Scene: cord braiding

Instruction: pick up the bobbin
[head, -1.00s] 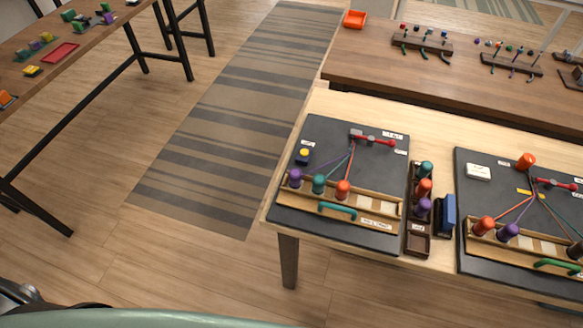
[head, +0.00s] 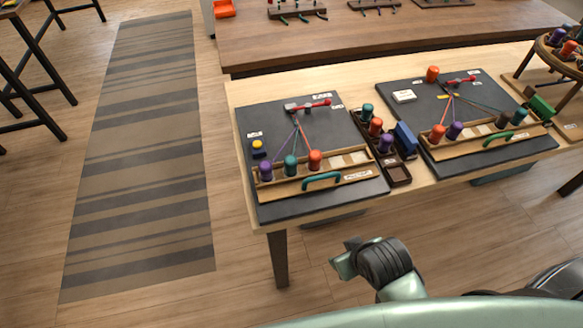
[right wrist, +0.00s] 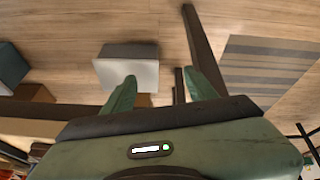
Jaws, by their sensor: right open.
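Several bobbins stand on two dark braiding boards in the head view. The left board (head: 345,205) has a purple bobbin (head: 266,171), a teal bobbin (head: 291,166) and an orange bobbin (head: 315,160) in its wooden rack, with cords running up to a red-handled clamp (head: 308,105). An orange bobbin (head: 432,74) stands alone at the back of the right board (head: 405,84). I cannot tell which bobbin is meant. My right gripper (right wrist: 163,82) is open and empty in the right wrist view, pointing at the floor area, away from the bobbins. My left gripper is out of view.
A dark tray (head: 398,174) with several bobbins and a blue block (head: 406,138) sit between the boards. A round stand with bobbins (head: 570,72) is at the right. The floor and striped rug (head: 145,160) left of the table are clear.

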